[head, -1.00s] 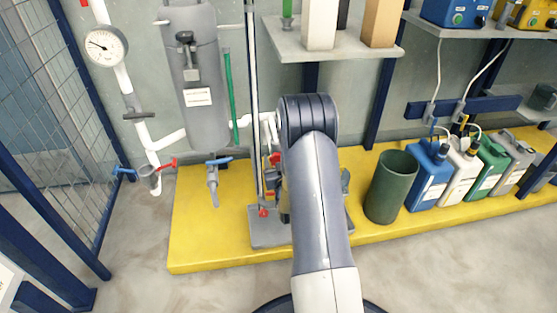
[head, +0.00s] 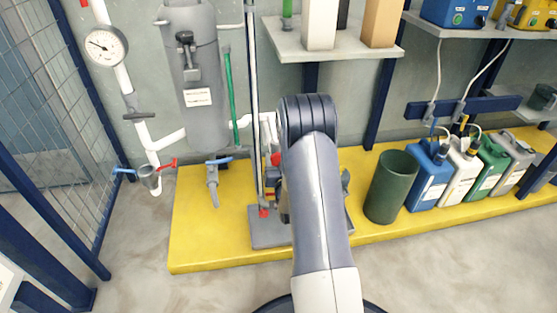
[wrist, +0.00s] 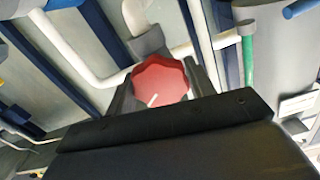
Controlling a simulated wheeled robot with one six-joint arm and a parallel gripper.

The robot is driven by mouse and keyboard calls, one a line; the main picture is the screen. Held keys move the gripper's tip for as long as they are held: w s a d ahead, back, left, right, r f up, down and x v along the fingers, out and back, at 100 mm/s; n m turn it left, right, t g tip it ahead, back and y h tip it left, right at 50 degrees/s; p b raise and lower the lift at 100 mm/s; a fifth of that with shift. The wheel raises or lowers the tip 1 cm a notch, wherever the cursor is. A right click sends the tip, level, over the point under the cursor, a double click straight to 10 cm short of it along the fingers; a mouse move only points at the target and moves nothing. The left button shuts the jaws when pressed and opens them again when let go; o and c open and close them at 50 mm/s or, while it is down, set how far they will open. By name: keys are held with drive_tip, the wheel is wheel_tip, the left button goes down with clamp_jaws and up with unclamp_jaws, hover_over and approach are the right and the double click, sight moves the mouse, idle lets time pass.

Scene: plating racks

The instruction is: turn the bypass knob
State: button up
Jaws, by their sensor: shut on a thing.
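The bypass knob is a red, many-sided knob with a white pointer line; it fills the middle of the wrist view (wrist: 160,82). My gripper (wrist: 163,88) is shut on it, with one dark finger on each side. The white line on the knob points to the lower left in the wrist view. In the head view my arm hides the gripper and most of the knob's surroundings; small red parts (head: 275,159) show just left of the arm.
A grey cylinder tank (head: 195,95) and a pressure gauge (head: 103,45) stand to the left. A dark green bin (head: 391,187) and several canisters stand on the yellow platform (head: 205,245) to the right. A shelf (head: 335,47) hangs above my arm.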

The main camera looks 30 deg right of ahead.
drive_tip(key=shift+m, duration=1.5)
drive_tip(key=o, duration=1)
drive_tip(key=shift+s, duration=0.1)
drive_tip(key=p+v, duration=0.2)
drive_tip(key=v, duration=0.8)
drive_tip(key=shift+s+a, duration=0.1)
drive_tip(key=shift+s, duration=0.25)
